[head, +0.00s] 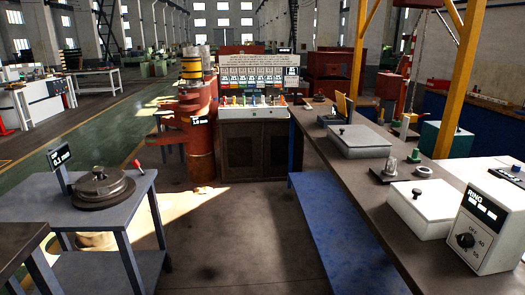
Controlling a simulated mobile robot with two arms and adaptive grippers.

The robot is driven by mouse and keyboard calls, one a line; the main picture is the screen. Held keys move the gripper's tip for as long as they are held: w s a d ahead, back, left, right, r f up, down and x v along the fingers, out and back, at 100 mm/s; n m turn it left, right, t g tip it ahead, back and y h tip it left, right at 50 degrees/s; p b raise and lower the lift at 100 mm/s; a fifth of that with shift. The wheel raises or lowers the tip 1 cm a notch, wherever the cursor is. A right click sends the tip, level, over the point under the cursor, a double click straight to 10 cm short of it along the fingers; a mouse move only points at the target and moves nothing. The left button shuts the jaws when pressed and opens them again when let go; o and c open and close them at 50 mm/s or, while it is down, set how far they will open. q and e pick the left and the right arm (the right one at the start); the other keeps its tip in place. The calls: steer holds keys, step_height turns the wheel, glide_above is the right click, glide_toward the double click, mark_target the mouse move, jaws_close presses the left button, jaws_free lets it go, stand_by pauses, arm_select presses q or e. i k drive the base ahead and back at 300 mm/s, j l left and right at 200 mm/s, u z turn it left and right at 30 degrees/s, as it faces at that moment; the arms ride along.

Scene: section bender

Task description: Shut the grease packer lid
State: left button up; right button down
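No label in view names the grease packer, so I cannot tell for sure which thing it is. On the right bench, a small dark item (328,120) lies beside an upright yellow-and-dark panel (344,107), which may be a raised lid; the detail is too small to tell. Nearer stand a grey box with a flat knobbed lid (358,141) and a white box with a knobbed lid (422,205); both lids look shut. On the left table, a round dark metal device (101,188) has a knob on top. Neither of my grippers is in view.
The left table (100,222) carries a small display (60,157). An orange machine (198,135) and control cabinet (252,140) stand ahead. Floor between is clear.

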mark_target(340, 97)
steer(key=i, duration=2.6)
steer(key=i+z, duration=0.2)
steer(key=i, duration=0.3)
steer(key=i+z, duration=0.2)
steer(key=i, duration=0.25)
steer(key=i+j+z, duration=0.2)
steer(key=i, duration=0.3)
steer(key=i+j+z, duration=0.2)
steer(key=i, duration=0.25)
steer(key=i+j+z, duration=0.2)
steer(key=i, duration=0.25)
